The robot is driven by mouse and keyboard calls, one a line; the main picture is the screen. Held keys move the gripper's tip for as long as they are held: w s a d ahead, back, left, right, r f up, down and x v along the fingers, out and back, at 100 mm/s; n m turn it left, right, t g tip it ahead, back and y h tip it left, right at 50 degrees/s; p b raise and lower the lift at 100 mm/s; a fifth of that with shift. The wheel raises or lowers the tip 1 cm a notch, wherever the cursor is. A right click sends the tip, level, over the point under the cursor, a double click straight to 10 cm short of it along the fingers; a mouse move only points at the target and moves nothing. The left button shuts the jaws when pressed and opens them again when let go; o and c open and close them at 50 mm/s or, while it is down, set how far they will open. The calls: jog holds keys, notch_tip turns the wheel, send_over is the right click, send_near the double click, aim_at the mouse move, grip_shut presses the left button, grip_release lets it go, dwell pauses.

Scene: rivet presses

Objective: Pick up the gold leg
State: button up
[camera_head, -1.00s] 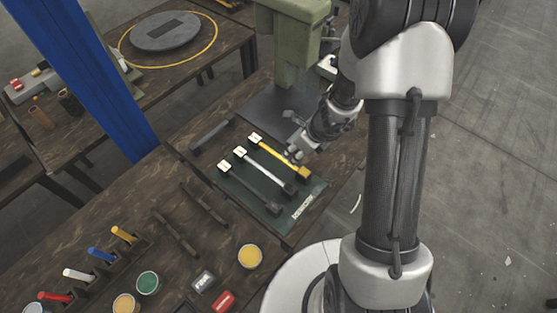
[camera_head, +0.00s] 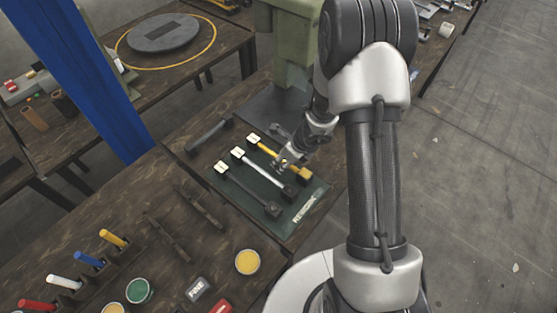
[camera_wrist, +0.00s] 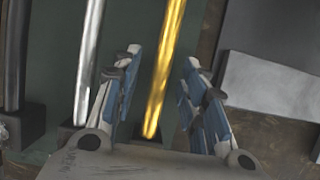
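In the wrist view the gold leg (camera_wrist: 165,65) runs between the two fingers of my gripper (camera_wrist: 160,85). The fingers are open, with gaps on both sides of the bar. In the head view my gripper (camera_head: 283,163) is over the middle of the gold leg and hides part of it. A silver leg (camera_head: 262,170) lies to its left, also in the wrist view (camera_wrist: 90,50).
A black leg (camera_head: 245,190) lies left of the silver one. A green press (camera_head: 293,50) stands behind the mat. Coloured-handled tools (camera_head: 90,258) and paint pots (camera_head: 247,262) are on the bench at the front. A blue post (camera_head: 90,80) rises at left.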

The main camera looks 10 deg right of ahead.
jog(key=shift+c, duration=0.3)
grip_shut()
jog(key=shift+r, duration=0.1)
